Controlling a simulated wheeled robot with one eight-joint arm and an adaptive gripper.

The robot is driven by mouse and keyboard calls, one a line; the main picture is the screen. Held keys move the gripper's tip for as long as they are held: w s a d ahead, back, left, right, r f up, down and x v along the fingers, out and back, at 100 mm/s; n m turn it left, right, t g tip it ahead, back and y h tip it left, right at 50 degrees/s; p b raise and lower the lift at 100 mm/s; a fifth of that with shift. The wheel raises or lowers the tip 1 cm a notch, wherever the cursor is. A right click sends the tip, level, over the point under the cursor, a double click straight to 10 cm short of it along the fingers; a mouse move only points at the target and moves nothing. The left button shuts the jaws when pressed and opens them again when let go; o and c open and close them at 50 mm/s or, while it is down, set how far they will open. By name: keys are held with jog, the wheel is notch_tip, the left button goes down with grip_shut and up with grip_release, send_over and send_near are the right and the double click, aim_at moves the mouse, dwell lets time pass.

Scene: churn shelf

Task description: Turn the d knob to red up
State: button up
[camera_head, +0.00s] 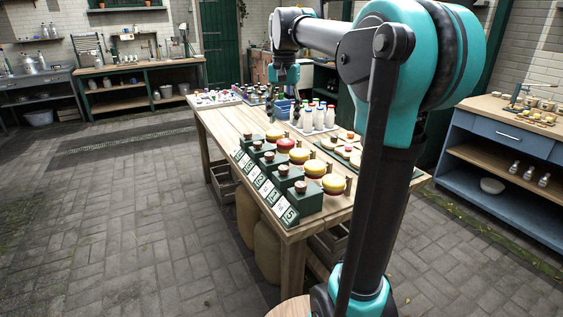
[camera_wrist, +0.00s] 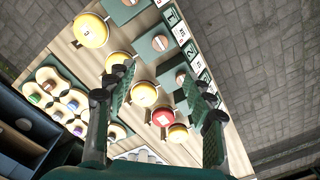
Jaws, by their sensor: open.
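A row of green boxes (camera_head: 308,203) with brown round knobs (camera_head: 300,187) runs along the left edge of the wooden table, with white number cards (camera_head: 290,215) in front. Which knob is d cannot be read. In the wrist view, green boxes (camera_wrist: 149,50) and knobs (camera_wrist: 160,42) show upper right of centre. Beside the boxes stand yellow round pieces (camera_head: 333,184) and one red round piece (camera_head: 286,144), also in the wrist view (camera_wrist: 163,118). My gripper (camera_wrist: 157,80) is open and empty, its fingers spread above the row.
White bottles (camera_head: 319,118), a blue crate (camera_head: 283,109) and a tray of small items (camera_head: 345,152) share the wooden table (camera_head: 292,237). A blue workbench (camera_head: 500,135) stands right. The paved floor (camera_head: 130,200) at left is clear.

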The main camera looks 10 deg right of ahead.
aim_at(284, 167)
notch_tip(284, 167, down, 17)
jog(key=shift+f, duration=0.1)
dwell(0.5)
jog(key=c, duration=1.2)
jog(key=shift+o, duration=0.2)
